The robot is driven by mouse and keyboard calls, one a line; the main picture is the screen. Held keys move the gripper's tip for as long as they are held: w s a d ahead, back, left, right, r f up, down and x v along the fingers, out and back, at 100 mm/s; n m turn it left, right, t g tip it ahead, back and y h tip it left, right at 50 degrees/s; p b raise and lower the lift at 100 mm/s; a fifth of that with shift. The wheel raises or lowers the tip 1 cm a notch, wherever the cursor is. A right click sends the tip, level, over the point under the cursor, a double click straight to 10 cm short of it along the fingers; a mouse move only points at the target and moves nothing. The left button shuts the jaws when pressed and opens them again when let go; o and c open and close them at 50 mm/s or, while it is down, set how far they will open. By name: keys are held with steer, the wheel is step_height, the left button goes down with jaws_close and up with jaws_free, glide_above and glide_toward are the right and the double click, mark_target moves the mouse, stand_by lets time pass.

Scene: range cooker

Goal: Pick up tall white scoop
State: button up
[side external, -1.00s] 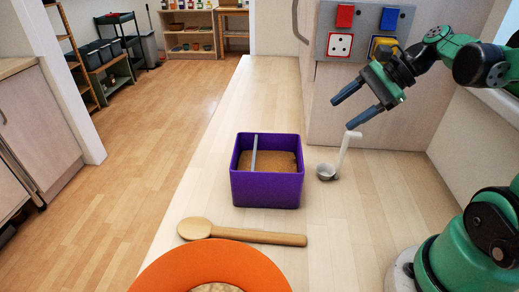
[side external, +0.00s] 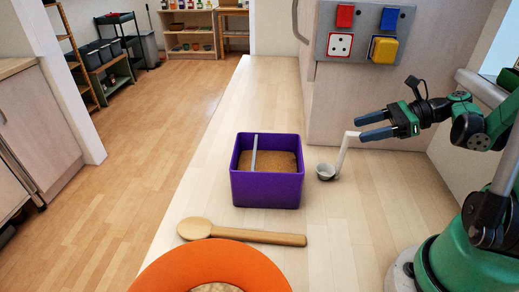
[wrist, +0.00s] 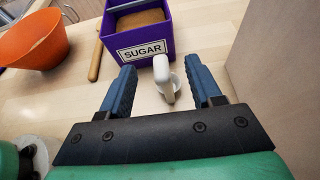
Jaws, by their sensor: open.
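The tall white scoop (side external: 343,152) stands on the wooden counter just right of the purple box, its small bowl (side external: 326,172) at the bottom and its handle rising to a bent top. My gripper (side external: 366,127) is level and open, with its fingertips close to the handle's top. In the wrist view the scoop (wrist: 162,72) shows between the two blue fingers of my gripper (wrist: 166,90), with clear space on both sides. Part of its bowl is hidden behind the handle there.
The purple sugar box (side external: 266,188), with brown contents and a grey divider, stands left of the scoop. A wooden spoon (side external: 245,235) and an orange bowl (side external: 210,262) lie nearer the camera. A panel with switches (side external: 365,32) is behind.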

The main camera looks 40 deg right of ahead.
mark_target(349, 132)
steer(key=shift+x, duration=2.35)
jaws_close()
